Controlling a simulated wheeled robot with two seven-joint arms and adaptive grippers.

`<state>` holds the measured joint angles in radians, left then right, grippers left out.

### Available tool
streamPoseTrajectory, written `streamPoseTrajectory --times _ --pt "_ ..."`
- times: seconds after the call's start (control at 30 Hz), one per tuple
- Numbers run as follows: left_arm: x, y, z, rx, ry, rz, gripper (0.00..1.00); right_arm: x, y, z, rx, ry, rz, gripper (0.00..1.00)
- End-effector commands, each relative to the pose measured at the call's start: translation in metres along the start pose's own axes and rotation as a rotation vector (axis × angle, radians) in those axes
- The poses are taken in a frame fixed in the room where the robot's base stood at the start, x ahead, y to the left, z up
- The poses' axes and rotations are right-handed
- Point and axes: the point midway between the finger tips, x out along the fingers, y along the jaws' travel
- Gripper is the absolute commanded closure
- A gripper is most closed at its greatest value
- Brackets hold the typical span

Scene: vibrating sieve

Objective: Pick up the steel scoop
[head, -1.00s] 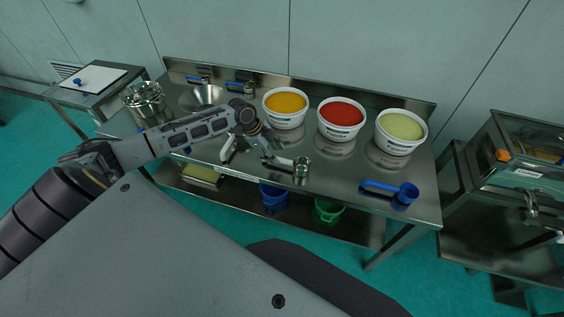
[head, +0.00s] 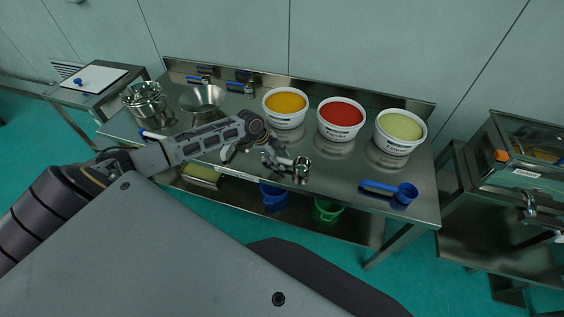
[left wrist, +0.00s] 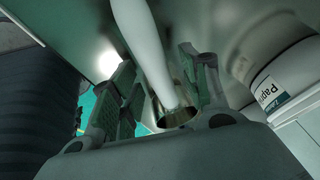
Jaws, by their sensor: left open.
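The steel scoop (head: 302,166) lies near the front edge of the steel table, its round cup to the right of my left gripper. Its pale handle is mostly hidden behind the gripper in the head view. My left gripper (head: 273,157) is low over the table at the handle, jaws open. In the left wrist view, the scoop's handle (left wrist: 146,45) runs between the two green-padded fingers of the left gripper (left wrist: 158,84), and the cup shows beyond. Contact between pads and handle cannot be told. My right gripper is not in view.
Tubs with yellow (head: 286,118), red (head: 341,128) and pale green (head: 399,142) contents stand behind the scoop.

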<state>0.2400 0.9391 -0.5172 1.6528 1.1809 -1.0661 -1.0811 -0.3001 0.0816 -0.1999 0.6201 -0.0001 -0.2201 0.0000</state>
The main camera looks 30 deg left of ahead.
Motion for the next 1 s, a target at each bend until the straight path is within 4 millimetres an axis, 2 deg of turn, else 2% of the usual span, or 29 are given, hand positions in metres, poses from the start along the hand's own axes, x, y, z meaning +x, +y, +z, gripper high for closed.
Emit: streamPoseTrajectory --times 0.1,0.47,0.77,1.0 --pt "0.000 0.000 0.000 0.000 0.000 0.000 0.54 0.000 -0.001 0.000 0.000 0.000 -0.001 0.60" --pt "0.000 0.000 0.000 0.000 0.000 0.000 1.00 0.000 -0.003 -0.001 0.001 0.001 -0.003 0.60" --pt "-0.001 -0.001 0.000 0.000 0.000 -0.001 1.00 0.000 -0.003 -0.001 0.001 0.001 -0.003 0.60" --pt "-0.015 -0.004 -0.006 0.001 0.000 -0.003 1.00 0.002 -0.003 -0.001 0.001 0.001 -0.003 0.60"
